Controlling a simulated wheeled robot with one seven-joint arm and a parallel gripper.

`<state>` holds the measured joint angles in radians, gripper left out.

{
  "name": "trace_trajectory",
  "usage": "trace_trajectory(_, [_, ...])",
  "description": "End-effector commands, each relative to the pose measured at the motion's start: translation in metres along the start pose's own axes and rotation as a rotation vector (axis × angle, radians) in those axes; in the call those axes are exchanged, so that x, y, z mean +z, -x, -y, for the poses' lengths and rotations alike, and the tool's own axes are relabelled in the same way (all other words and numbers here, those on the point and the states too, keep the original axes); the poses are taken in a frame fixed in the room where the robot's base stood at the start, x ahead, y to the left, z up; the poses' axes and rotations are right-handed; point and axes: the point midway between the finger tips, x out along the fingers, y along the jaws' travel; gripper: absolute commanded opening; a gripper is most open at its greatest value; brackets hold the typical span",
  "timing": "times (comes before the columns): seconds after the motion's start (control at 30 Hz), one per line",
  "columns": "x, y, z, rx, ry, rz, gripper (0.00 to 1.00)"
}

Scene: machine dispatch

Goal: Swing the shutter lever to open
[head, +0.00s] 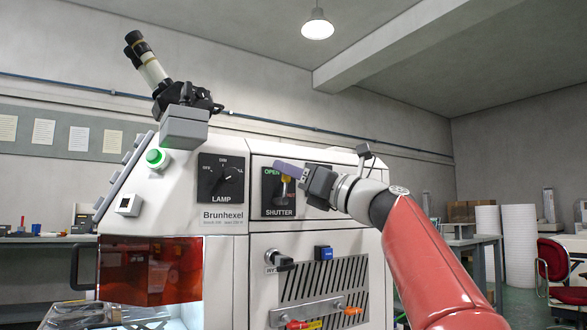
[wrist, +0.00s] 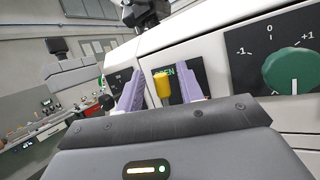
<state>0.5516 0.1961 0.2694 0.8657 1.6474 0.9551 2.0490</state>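The shutter panel (head: 269,205) is a black plate on the white machine, with a green OPEN mark at upper left and a red mark lower right. Its lever has a yellow knob (head: 285,187), partly hidden by my gripper (head: 279,168) in the head view. In the wrist view the yellow knob (wrist: 163,88) stands between the two purple fingers of my gripper (wrist: 160,70). The fingers are apart, with a visible gap on each side of the knob. The OPEN mark shows just behind the knob. The lever's exact angle is hard to tell.
A lamp dial (head: 221,180) sits left of the shutter panel. A green-knobbed dial (wrist: 288,71) is close on the right in the wrist view. A grey box (head: 184,127) juts out at upper left.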

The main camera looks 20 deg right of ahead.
Motion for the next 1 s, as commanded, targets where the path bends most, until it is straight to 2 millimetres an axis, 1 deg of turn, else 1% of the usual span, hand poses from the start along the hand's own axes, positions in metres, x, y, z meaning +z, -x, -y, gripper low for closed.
trace_trajectory(0.17, [-0.0003,0.0,0.0002,-0.001,0.001,0.0,0.37])
trace_trajectory(0.27, [-0.0002,0.0002,0.0002,-0.001,0.001,0.0,0.27])
trace_trajectory(0.47, [-0.0002,0.0003,0.0003,-0.001,0.001,0.0,0.01])
trace_trajectory(0.63, [0.0015,-0.0009,-0.0007,0.003,0.015,-0.008,0.0])
trace_trajectory(0.77, [0.0035,-0.004,-0.0048,0.026,0.082,-0.045,0.0])
trace_trajectory(0.87, [0.0004,-0.0037,-0.0065,0.039,0.115,-0.063,0.0])
trace_trajectory(1.0, [-0.001,-0.003,-0.0066,0.039,0.115,-0.061,0.0])
